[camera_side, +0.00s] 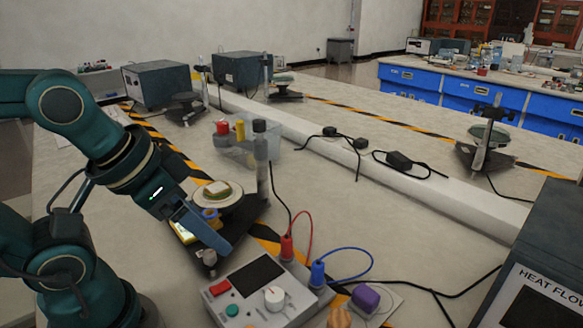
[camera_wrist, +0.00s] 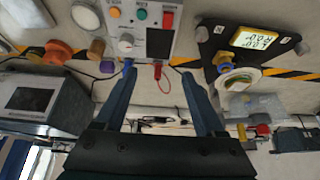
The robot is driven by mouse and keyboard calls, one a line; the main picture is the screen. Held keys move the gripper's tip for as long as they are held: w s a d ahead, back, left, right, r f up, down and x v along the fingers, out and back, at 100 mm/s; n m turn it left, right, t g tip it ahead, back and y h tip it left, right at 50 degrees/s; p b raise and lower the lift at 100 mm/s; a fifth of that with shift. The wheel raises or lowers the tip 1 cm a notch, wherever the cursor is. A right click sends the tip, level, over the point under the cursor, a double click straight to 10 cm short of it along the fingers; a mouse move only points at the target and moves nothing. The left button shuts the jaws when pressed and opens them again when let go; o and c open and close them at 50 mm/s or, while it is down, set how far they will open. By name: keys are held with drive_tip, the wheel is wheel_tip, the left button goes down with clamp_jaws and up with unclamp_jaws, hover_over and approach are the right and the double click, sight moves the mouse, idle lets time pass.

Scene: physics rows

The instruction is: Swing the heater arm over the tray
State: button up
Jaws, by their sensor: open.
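The round pale tray (camera_side: 233,203) sits on a black moisture-balance base (camera_side: 252,212) with a yellow lit display; a small layered square lies on it. A grey upright post (camera_side: 261,165) with a dark top stands at the base's back end. I cannot clearly make out the heater arm. A yellow and blue knob-like part (camera_side: 209,213) is beside the tray. My gripper (camera_side: 225,243) is open and empty, its blue fingers overlapping the base's near side in the picture; in the wrist view the fingertips (camera_wrist: 158,72) are wide apart.
A control box (camera_side: 258,290) with red and blue plugs and cables stands in front. A purple block (camera_side: 365,298) is right of it. A clear bin (camera_side: 236,150) with coloured items is behind the tray. A heat-flow box (camera_side: 540,265) stands at right.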

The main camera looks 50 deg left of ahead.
drive_tip(key=shift+w+r, duration=0.1)
drive_tip(key=shift+c, duration=1.4)
drive_tip(key=n+g+y, duration=0.2)
drive_tip(key=n, duration=0.3)
approach(239, 122)
drive_tip(key=x, duration=0.5)
drive_tip(key=shift+d, duration=0.25)
drive_tip(key=shift+a+f, duration=0.35)
drive_tip(key=shift+a, duration=0.05)
drive_tip(key=shift+t, duration=0.3)
drive_tip(key=shift+x, duration=2.5)
clamp_jaws()
drive_tip(key=shift+d, duration=0.1)
